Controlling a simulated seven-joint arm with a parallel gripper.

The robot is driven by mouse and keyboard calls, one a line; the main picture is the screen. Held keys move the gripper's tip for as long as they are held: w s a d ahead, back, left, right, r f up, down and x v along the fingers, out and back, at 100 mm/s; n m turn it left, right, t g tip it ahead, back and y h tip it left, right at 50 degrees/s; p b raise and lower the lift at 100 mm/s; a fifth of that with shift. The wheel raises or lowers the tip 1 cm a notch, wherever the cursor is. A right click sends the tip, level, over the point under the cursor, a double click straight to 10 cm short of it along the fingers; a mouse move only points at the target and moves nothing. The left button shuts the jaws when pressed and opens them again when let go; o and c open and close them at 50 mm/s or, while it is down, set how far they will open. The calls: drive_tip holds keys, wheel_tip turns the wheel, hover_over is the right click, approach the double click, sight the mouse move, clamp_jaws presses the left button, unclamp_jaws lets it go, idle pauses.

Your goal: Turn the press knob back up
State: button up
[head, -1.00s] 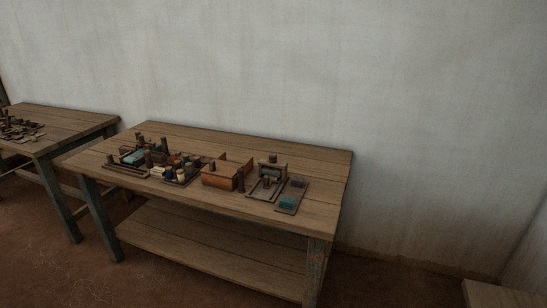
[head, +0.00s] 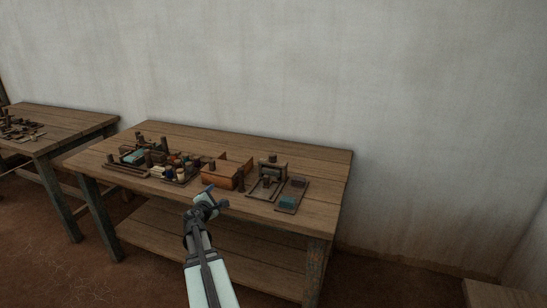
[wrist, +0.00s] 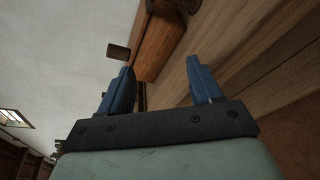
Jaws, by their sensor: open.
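A small dark press (head: 272,169) stands toward the right of the workbench. A dark knob (head: 272,158) sits on its top, too small to tell how it is turned. My gripper (head: 218,194) is at the bench's front edge, left of and nearer than the press, apart from it. In the wrist view my gripper (wrist: 160,72) shows two blue fingers spread open with nothing between them. I cannot pick out the press knob for sure in the wrist view.
A tray with a blue block (head: 287,202) lies right of the press. Trays of small parts (head: 174,172) fill the left. The bench's right end is clear.

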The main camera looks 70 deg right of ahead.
drive_tip(key=s+d+r+n+h, duration=0.2)
drive_tip(key=s+d+r+n, duration=0.4)
drive_tip(key=d, duration=0.3)
drive_tip(key=n+g, duration=0.1)
drive_tip(key=n, duration=0.3)
approach(273, 155)
drive_tip(key=shift+h, duration=0.3)
drive_tip(key=d, duration=0.4)
drive_tip(key=w+d+f, duration=0.1)
drive_tip(key=d, duration=0.7)
drive_tip(key=shift+w+f, duration=0.25)
drive_tip(key=shift+w, duration=0.15)
drive_tip(key=c, duration=1)
drive_tip(key=shift+o, duration=0.2)
drive_tip(key=shift+w+r+n+t, duration=0.1)
drive_tip(key=shift+r+n+t, duration=0.05)
drive_tip(key=shift+n+t, duration=0.85)
drive_tip(key=shift+t, duration=0.1)
drive_tip(key=o, duration=1)
drive_tip(key=shift+c, duration=0.2)
